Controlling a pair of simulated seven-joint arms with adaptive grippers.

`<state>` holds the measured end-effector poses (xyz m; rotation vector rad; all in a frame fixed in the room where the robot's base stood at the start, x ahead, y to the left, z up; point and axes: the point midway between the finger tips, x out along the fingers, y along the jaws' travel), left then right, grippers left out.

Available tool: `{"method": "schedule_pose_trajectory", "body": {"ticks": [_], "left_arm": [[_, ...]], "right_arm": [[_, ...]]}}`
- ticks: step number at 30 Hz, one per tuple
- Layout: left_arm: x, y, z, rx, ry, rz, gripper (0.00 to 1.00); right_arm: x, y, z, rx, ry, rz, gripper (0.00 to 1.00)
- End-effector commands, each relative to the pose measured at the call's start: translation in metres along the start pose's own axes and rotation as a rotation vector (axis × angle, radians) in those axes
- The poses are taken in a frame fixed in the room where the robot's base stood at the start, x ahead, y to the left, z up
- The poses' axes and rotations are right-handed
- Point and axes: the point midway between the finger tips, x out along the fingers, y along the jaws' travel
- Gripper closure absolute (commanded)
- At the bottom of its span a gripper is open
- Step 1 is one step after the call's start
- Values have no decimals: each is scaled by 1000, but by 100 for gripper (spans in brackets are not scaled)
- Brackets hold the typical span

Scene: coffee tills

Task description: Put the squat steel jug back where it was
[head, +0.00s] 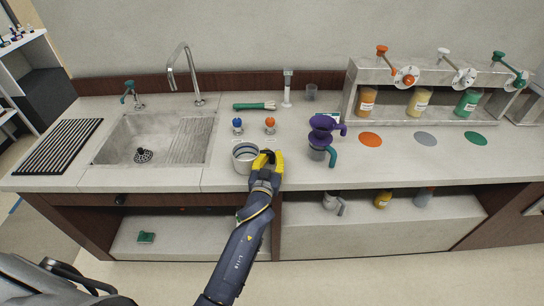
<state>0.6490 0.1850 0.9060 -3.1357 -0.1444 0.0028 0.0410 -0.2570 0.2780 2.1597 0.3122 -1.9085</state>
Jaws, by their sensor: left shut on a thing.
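The squat steel jug (240,163) stands upright at the counter's front edge, just right of the sink. It is a short, wide, pale metal vessel with a dark band near its open top. My left gripper (262,158) has yellow fingers and is shut on the jug at its right side. The fingers hide that side of the jug. I cannot tell whether its base touches the counter. My right gripper is not in view.
A purple dripper (322,130) on a vessel stands to the right. Blue-topped (237,126) and orange-topped (270,126) small items stand behind the jug. A green-handled brush (255,106) lies farther back. The sink (150,140) is left. Orange, grey and green discs lie right.

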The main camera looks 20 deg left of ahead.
Motion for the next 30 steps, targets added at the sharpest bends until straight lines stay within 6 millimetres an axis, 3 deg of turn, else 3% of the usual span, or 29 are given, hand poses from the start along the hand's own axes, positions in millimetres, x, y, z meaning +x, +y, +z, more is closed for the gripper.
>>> {"method": "schedule_pose_trajectory", "body": {"ticks": [11,12,17,27,30], "left_arm": [[0,0,3,1,0,0,100],[0,0,3,1,0,0,82],[0,0,3,1,0,0,63],[0,0,-1,1,2,0,63],[-10,0,1,-1,-2,0,63]], "right_arm": [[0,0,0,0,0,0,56],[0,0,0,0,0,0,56],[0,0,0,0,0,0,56],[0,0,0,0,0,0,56],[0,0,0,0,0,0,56]]}}
